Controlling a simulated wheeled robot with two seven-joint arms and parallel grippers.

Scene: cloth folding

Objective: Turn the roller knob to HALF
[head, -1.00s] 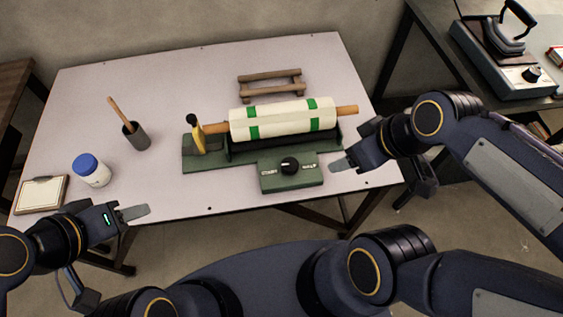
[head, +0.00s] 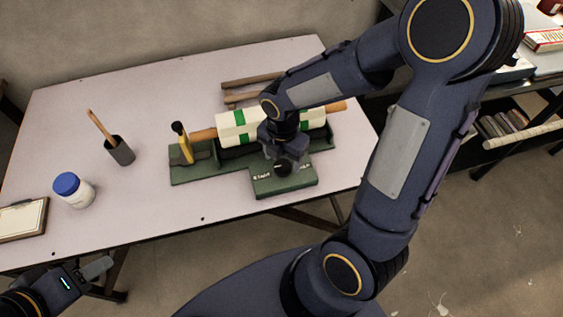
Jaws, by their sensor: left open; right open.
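The roller knob's green control box (head: 284,185) sits at the front of the green roller stand (head: 200,173). White lettering shows on its top, but is too small to read surely. The dark knob (head: 284,168) is mostly hidden by my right gripper (head: 285,162), which points down over it. I cannot tell whether they touch or where the knob points. My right gripper is open. The cream roller (head: 226,124) with green bands lies behind, partly covered by my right arm. My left gripper (head: 97,268) is open and empty off the table's front edge.
A yellow-handled tool (head: 185,146) stands at the stand's left end. A grey cup (head: 120,151) with a stick, a blue-lidded jar (head: 73,190) and a clipboard (head: 22,222) are further left. A wooden rack (head: 250,82) lies behind the roller. The front-middle table is clear.

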